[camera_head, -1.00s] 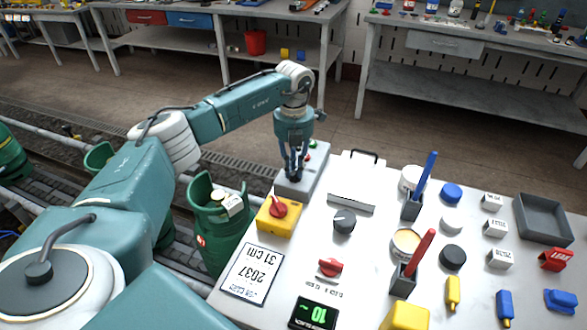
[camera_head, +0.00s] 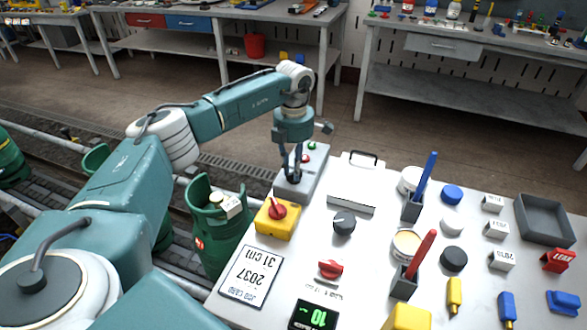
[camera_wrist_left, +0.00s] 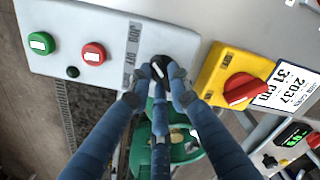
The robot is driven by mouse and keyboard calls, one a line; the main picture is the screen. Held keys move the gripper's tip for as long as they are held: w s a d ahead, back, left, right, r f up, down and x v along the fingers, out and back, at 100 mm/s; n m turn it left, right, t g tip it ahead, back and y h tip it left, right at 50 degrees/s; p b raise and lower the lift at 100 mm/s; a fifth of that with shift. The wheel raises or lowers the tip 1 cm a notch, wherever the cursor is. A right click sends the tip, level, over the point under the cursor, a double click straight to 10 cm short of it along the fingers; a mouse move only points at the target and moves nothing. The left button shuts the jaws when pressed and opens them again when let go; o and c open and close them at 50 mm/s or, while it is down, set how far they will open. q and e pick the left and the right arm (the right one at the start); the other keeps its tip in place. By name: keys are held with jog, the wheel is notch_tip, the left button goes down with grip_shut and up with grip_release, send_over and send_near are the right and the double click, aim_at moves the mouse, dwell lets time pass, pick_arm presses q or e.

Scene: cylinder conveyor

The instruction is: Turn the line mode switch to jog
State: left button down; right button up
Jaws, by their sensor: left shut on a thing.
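The grey control box (camera_head: 312,172) stands at the table's far left corner. In the left wrist view its face (camera_wrist_left: 75,12) carries a green button, a red button and a dark label strip (camera_wrist_left: 130,50) reading JOG and OFF. The black mode switch knob (camera_wrist_left: 158,70) sits beside that strip, with a pale mark on it. My left gripper (camera_head: 294,176) points down over the box, and its fingertips (camera_wrist_left: 160,76) are shut on the knob from both sides. The fingers partly hide the knob and the lower strip, so I cannot tell its exact setting. My right gripper is not in view.
A yellow box with a red rotary switch (camera_head: 277,211) stands close to the control box. A job card (camera_head: 250,274), a dark knob (camera_head: 344,223) and a red switch (camera_head: 330,269) lie nearer. A green cylinder (camera_head: 213,225) stands on the conveyor at the left.

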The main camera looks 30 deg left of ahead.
pick_arm(q)
jog(key=shift+w+r, duration=0.1)
jog(key=shift+r, duration=0.05)
dwell(0.3)
jog(key=c, duration=1.6)
grip_release()
notch_tip(320, 180, up, 12)
jog(key=shift+f, duration=0.1)
